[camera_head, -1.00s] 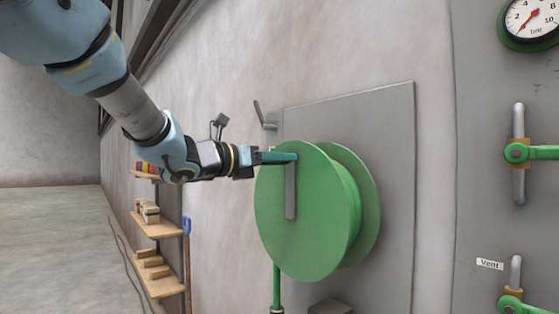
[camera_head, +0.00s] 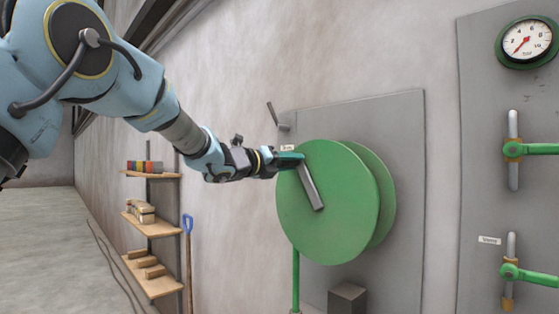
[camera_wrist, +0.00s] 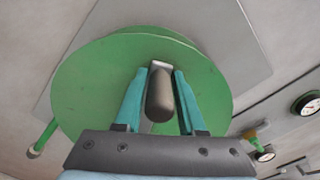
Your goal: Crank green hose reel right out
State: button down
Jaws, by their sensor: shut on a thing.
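The green hose reel (camera_head: 335,225) is mounted on a grey wall plate and also fills the upper part of the wrist view (camera_wrist: 85,85). Its grey crank arm (camera_head: 312,188) runs from the upper left of the disc down to the right, toward the disc's middle. My gripper (camera_head: 291,159) is at the crank's outer end, at the reel's upper left. In the wrist view, a dark rounded crank handle (camera_wrist: 160,97) lies between my two teal fingers, and they are shut on it. The handle's grip is hidden by the fingers in the head view.
A lever (camera_head: 272,115) sticks out at the plate's upper left. A grey block (camera_head: 347,299) is below the reel. A panel with green valves (camera_head: 512,149) and a gauge (camera_head: 527,40) stands right. Wooden shelves (camera_head: 150,226) and a blue-handled tool (camera_head: 187,224) are at left.

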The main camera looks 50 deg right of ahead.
aim_at(296, 231)
jog(key=w+f+n, duration=0.2)
jog(key=n, duration=0.1)
jog(key=w+f+n+b, duration=0.1)
jog(key=f+n, duration=0.2)
jog(key=w+f+n, duration=0.2)
jog(key=n, duration=0.1)
jog(key=shift+w+d+f+b, duration=0.15)
jog(key=shift+w+f+b, duration=0.2)
jog(key=shift+b, duration=0.05)
notch_tip(296, 231, down, 5)
jog(key=n+b, duration=0.1)
jog(key=n, duration=0.3)
jog(key=shift+r+n, duration=0.15)
jog(key=shift+n, duration=0.25)
jog(key=f+n, duration=0.1)
jog(key=s+f+n+b, duration=0.1)
jog(key=f+n, duration=0.1)
jog(key=s+f+n+b, duration=0.1)
jog(key=f+n, duration=0.1)
jog(key=shift+s+f+n+b, duration=0.6)
jog(key=shift+s+f+n, duration=0.4)
jog(key=shift+n, duration=0.6)
jog(key=c, duration=0.6)
grip_release()
jog(key=shift+f, duration=0.1)
jog(key=a+b, duration=0.3)
jog(key=a, duration=0.8)
jog(key=shift+w, duration=0.3)
